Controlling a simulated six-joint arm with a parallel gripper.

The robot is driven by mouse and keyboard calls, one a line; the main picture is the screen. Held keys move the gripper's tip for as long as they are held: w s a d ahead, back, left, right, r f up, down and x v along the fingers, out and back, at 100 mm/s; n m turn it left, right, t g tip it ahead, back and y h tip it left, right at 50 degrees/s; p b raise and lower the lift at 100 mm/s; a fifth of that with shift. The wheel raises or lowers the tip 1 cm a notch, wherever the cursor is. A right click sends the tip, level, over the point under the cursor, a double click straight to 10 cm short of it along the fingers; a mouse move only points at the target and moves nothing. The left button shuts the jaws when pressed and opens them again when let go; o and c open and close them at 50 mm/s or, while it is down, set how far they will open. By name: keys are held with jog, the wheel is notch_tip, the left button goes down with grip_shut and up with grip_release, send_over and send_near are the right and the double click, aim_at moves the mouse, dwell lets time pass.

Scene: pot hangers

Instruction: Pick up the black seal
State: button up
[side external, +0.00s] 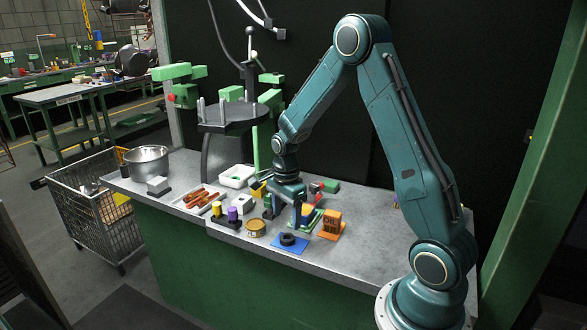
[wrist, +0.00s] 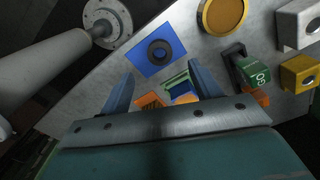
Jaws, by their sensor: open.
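The black seal (side external: 288,240) is a dark ring lying flat on a blue square plate (side external: 277,246) near the front edge of the table. In the wrist view the seal (wrist: 151,49) and the blue plate (wrist: 142,66) show at the upper middle, beyond the fingertips. My gripper (side external: 283,211) is open and empty. It is behind the seal in the side view and apart from it. In the wrist view its two fingers (wrist: 161,88) stand spread, with the blue plate ahead of them.
A round gold tin (side external: 256,227) is left of the seal. Yellow and purple cylinders (side external: 233,214) stand farther left. The table's front edge is close to the plate.

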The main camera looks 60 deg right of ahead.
aim_at(287, 240)
jog(key=shift+f, duration=0.75)
jog(key=shift+f, duration=2.6)
jog(key=c, duration=1)
